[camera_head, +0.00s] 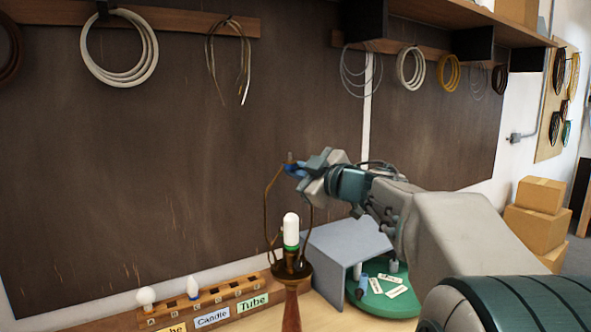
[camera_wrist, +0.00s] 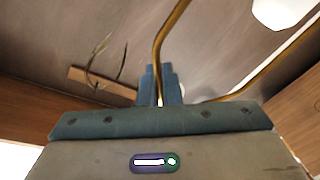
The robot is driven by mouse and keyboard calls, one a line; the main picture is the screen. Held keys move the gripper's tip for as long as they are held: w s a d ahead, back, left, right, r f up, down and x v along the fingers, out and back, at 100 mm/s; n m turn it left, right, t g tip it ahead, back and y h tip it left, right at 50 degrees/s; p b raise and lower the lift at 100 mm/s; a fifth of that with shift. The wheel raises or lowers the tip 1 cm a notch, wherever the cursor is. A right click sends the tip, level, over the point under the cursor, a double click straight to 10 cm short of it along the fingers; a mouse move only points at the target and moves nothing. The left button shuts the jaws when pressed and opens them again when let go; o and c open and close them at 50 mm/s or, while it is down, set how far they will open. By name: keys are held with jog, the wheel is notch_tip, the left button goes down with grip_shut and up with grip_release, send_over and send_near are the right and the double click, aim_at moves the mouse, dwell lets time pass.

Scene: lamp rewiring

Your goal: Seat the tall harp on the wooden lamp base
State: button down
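The tall harp (camera_head: 266,212) is a thin brass loop, upright around the white bulb (camera_head: 291,228) with its green collar. The wooden lamp base (camera_head: 291,312) stands below, with a dark metal cup at its top. The harp's lower ends come down close to this cup; I cannot tell whether they touch or sit in it. My gripper (camera_head: 294,169) is at the upper part of the harp, coming from the right. In the wrist view, the fingers (camera_wrist: 161,86) are closed around the brass rod of the harp (camera_wrist: 160,50). The fingertips partly hide the harp's top in the head view.
A wooden rack (camera_head: 240,293) with bulbs and labels reading Candle and Tube stands left of the lamp. A grey angled panel (camera_head: 343,246) and a green round tray (camera_head: 397,305) are to its right. Cable coils (camera_head: 120,48) hang on the dark wall behind.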

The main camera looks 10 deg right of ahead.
jog(key=shift+f, duration=0.45)
jog(key=shift+s+d, duration=0.1)
jog(key=shift+s, duration=0.15)
jog(key=shift+f, duration=0.15)
dwell(0.9)
jog(key=c, duration=1.5)
grip_release()
jog(key=shift+c, duration=0.2)
